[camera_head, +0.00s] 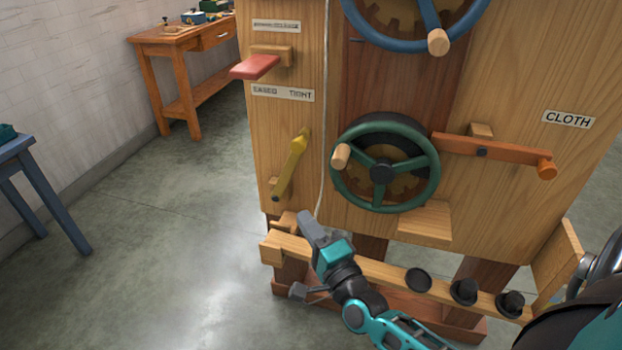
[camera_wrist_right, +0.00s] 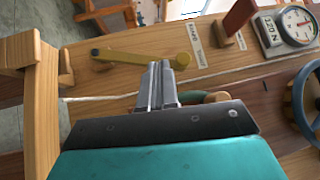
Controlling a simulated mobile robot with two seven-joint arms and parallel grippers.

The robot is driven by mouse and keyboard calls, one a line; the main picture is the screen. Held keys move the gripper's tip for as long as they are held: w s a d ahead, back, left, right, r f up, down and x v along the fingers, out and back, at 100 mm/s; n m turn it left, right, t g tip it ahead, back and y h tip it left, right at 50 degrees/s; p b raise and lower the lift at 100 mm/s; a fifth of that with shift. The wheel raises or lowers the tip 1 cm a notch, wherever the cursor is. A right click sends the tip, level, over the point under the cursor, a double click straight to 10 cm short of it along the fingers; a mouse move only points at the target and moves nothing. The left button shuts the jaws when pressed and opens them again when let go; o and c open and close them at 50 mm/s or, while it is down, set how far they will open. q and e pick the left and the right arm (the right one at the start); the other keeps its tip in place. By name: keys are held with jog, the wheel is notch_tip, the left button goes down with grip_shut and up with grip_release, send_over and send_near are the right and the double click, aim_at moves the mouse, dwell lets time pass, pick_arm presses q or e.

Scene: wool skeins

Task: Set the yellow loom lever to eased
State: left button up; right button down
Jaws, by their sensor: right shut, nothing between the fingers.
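The yellow lever (camera_head: 292,164) is on the left part of the wooden loom front, its knob end up and leaning slightly right, towards the TIGHT side of the EASED/TIGHT label (camera_head: 283,92). My right gripper (camera_head: 309,222) is shut and empty, below and right of the lever's lower end, with a gap between them. In the right wrist view the lever (camera_wrist_right: 133,56) lies beyond the fingertips (camera_wrist_right: 164,70), which overlap its knob end in the picture; I cannot tell the depth between them there. My left gripper is not in view.
A red lever (camera_head: 256,67) sits above the label. A green handwheel (camera_head: 385,204) and an orange lever (camera_head: 490,151) are to the right; a blue wheel (camera_head: 415,46) is above. A pale cord (camera_head: 325,120) hangs beside the yellow lever. A pegged rail (camera_head: 390,272) runs below.

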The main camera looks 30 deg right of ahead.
jog(key=d+m+h, duration=0.1)
jog(key=m, duration=0.1)
jog(key=w+d+r+m+h, duration=0.1)
jog(key=d+m+h, duration=0.1)
jog(key=m, duration=0.1)
jog(key=d+m+t+h, duration=0.1)
jog(key=d+m, duration=0.1)
jog(key=shift+w+d+r+m+h+b, duration=0.2)
jog(key=shift+w+r+m+h+b, duration=0.1)
jog(key=shift+w+r+m+b, duration=0.1)
jog(key=x, duration=1)
jog(key=shift+a, duration=0.1)
